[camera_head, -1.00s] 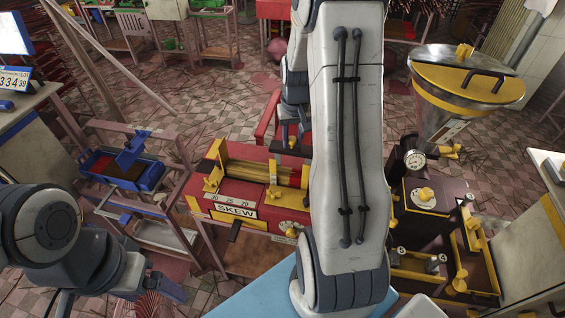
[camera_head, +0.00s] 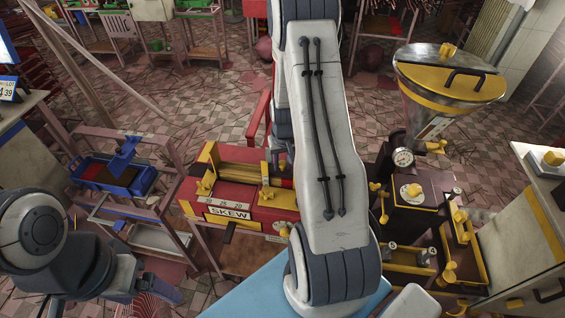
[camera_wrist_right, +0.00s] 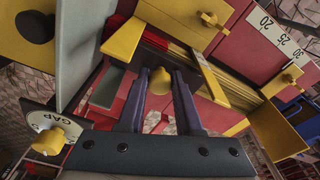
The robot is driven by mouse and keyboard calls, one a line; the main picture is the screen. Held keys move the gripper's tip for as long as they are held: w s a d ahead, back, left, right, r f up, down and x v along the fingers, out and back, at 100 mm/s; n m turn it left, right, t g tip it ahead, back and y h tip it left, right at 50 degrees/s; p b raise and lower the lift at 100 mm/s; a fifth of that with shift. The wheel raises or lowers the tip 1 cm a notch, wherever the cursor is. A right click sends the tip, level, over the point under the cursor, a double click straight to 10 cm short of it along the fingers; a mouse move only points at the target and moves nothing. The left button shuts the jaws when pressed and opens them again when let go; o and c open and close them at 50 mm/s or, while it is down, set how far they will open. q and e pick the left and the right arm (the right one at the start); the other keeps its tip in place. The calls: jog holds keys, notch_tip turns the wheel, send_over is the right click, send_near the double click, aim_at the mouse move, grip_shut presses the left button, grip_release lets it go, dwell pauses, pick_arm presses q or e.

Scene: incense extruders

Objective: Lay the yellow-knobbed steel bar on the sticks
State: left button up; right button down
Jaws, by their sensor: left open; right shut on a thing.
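The sticks (camera_head: 236,168) lie in the yellow-framed trough of the red machine marked SKEW (camera_head: 255,216). They show partly in the right wrist view (camera_wrist_right: 182,47) as thin tan strips. My right gripper (camera_wrist_right: 160,84) is shut on the yellow knob of the steel bar (camera_wrist_right: 158,80), which sits between the fingers, close to the trough. The bar's body is mostly hidden, so I cannot tell whether it touches the sticks. In the head view my right arm covers part of the trough. My left gripper (camera_head: 158,292) is open and empty at the lower left, away from the machine.
A round GAP dial with a yellow knob (camera_wrist_right: 54,133) is close to my right gripper. A steel hopper (camera_head: 450,75) and a dark machine with a gauge (camera_head: 403,158) stand on the right. A blue tray (camera_head: 118,176) sits on a stand on the left.

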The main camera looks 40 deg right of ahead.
jog(key=shift+f, duration=0.15)
jog(key=c, duration=0.6)
grip_release()
